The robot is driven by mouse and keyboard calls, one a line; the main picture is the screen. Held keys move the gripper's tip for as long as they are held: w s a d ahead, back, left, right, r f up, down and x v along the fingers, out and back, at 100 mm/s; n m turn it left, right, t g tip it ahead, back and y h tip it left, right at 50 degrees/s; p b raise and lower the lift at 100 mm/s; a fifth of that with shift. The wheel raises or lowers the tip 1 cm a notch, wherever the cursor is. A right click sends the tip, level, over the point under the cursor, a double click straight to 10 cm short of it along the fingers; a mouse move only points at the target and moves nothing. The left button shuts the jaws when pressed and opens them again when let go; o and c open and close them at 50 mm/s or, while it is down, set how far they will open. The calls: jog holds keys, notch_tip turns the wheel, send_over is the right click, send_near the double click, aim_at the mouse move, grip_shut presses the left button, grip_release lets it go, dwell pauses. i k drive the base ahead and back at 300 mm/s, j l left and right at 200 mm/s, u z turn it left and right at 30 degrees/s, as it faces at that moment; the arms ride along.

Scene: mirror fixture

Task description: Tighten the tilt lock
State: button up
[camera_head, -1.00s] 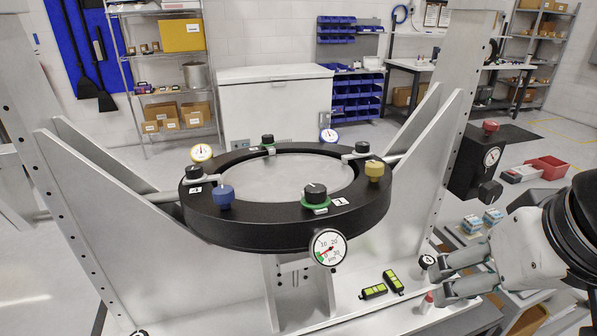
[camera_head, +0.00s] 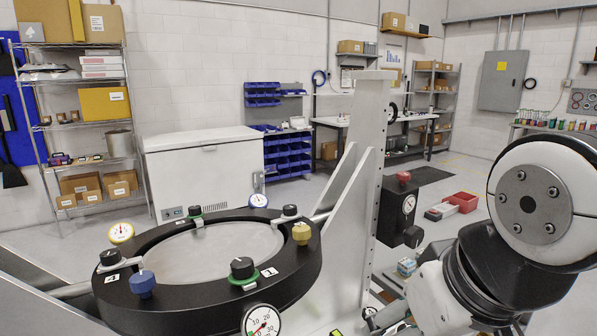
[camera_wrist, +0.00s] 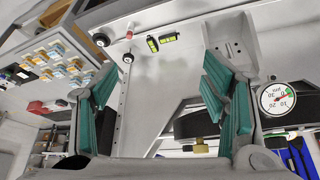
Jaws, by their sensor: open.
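The mirror fixture's black ring (camera_head: 300,262) carries black, blue and yellow knobs around a round mirror (camera_head: 205,255). A black box (camera_head: 390,218) on the right upright has a red knob (camera_head: 403,177) on top, a dial (camera_head: 409,204) and a black knob (camera_head: 413,236) at its lower front. I cannot tell which knob is the tilt lock. My gripper is mostly cut off at the bottom of the head view. In the wrist view my gripper (camera_wrist: 160,75) has its teal-padded fingers wide apart with nothing between them. A ring gauge (camera_wrist: 277,98) shows beyond its right finger.
The upright's white gusset (camera_head: 335,200) stands between the ring and the box. Small yellow-green vials (camera_wrist: 160,42) and small knobs (camera_wrist: 128,58) sit on the fixture base. Small boxes (camera_head: 407,267) are near my arm.

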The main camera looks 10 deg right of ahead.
aim_at(403, 177)
jog(key=i+l+z, duration=0.2)
jog(key=l, duration=0.3)
jog(key=i+l+z, duration=0.2)
jog(key=l, duration=0.25)
jog(key=i+l+z, duration=0.15)
jog(key=i+l, duration=0.2)
